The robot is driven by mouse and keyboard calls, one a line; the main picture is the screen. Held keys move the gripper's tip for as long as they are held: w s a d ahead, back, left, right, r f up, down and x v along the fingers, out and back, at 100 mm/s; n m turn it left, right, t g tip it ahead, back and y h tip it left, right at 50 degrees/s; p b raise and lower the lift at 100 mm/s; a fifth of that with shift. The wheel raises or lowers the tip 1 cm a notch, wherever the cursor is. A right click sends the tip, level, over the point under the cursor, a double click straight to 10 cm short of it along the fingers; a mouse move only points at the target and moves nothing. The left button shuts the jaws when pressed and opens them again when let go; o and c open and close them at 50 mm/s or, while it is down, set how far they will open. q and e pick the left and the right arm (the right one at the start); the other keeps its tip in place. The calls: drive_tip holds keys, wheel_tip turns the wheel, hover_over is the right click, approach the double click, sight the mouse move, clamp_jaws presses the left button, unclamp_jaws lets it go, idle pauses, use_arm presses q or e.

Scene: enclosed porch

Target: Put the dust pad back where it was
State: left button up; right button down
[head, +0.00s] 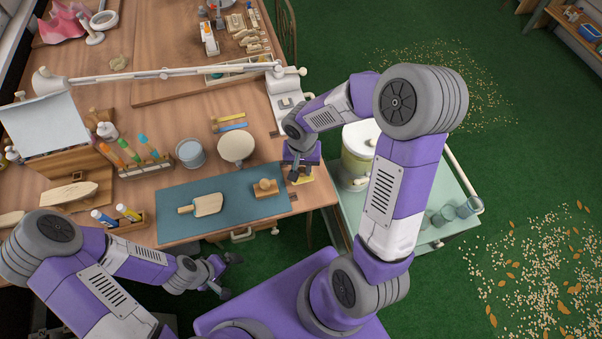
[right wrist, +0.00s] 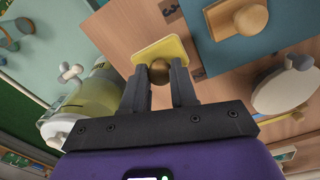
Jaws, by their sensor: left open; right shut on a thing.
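The dust pad is a yellow square pad with a round wooden knob; in the head view its yellow edge (head: 301,180) shows under my right gripper (head: 298,170), near the table's right end. In the right wrist view the pad (right wrist: 172,46) is seen with its knob between the fingers of my right gripper (right wrist: 159,74), which is shut on it. I cannot tell whether the pad touches the table or hangs just above it. My left gripper (head: 224,276) is open and empty, off the table's front edge.
A blue-green mat (head: 238,204) lies left of the pad, bearing a wooden paddle (head: 208,204) and a knobbed wooden block (head: 265,188). A round cream disc (head: 236,147) and a grey cup (head: 190,153) stand behind. A trolley (head: 405,243) with a pale green canister (head: 358,150) stands to the right.

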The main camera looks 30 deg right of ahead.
sight(301, 169)
wheel_tip(301, 169, down, 4)
drive_tip(key=shift+r+b, duration=0.2)
drive_tip(key=shift+b, duration=0.3)
drive_tip(key=shift+f, duration=0.2)
drive_tip(key=c, duration=0.9)
unclamp_jaws()
drive_tip(key=shift+r, duration=0.1)
drive_tip(key=shift+r, duration=0.1)
drive_tip(key=shift+r, duration=0.35)
wheel_tip(301, 169, up, 11)
drive_tip(key=p, duration=0.3)
drive_tip(key=shift+r+p, duration=0.2)
drive_tip(key=shift+p, duration=0.1)
